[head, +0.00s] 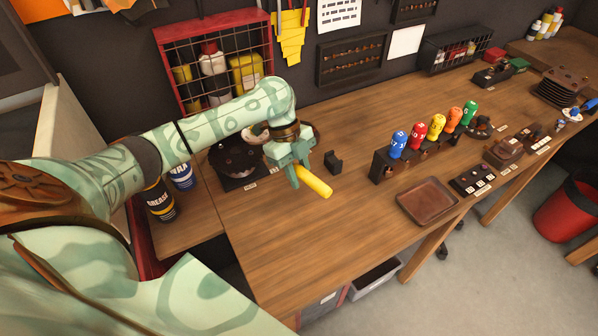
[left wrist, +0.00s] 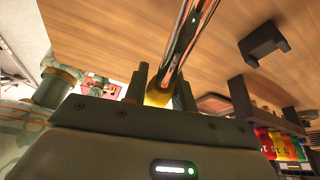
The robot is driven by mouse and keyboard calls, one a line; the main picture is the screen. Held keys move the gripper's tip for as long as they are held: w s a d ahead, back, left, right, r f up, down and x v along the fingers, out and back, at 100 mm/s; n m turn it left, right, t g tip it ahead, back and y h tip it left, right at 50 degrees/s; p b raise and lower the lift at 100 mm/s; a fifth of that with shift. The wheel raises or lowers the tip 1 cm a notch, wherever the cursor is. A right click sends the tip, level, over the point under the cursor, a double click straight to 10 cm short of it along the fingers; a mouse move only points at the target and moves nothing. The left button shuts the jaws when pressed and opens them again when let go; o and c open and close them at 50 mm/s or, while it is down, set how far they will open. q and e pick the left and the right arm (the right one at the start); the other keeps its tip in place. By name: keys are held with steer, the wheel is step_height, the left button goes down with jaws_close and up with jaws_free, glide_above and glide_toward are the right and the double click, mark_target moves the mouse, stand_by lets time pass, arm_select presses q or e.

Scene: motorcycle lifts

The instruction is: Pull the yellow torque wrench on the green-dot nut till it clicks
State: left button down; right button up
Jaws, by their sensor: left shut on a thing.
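My left gripper (head: 297,178) is shut on the yellow torque wrench (head: 314,182) above the left part of the bench; the yellow grip sticks out past the fingers. In the left wrist view, the wrench's shiny metal shaft (left wrist: 190,38) runs up and away from between the fingers (left wrist: 162,92), with a bit of yellow grip at its base. I cannot make out a green-dot nut or whether the wrench's head touches one. My right gripper is not in view.
A small black cradle (head: 333,162) stands close to the wrench. A black rack (head: 385,166) with several coloured, numbered handles and a brown tray (head: 427,201) lie to the right. The bench front (head: 300,245) is clear. A red wire cabinet (head: 215,62) stands behind.

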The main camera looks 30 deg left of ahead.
arm_select(q)
steer(key=shift+f+p, duration=0.35)
steer(key=shift+p, duration=0.5)
stand_by(1.3)
steer(key=s+m+p, duration=0.1)
steer(key=s, duration=0.1)
steer(key=s+a+m+p, duration=0.1)
steer(key=s+a+m+g+p, duration=0.1)
steer(key=s, duration=0.1)
steer(key=shift+s+p, duration=0.3)
steer(key=shift+p, duration=0.05)
stand_by(0.3)
steer(key=shift+y, duration=0.3)
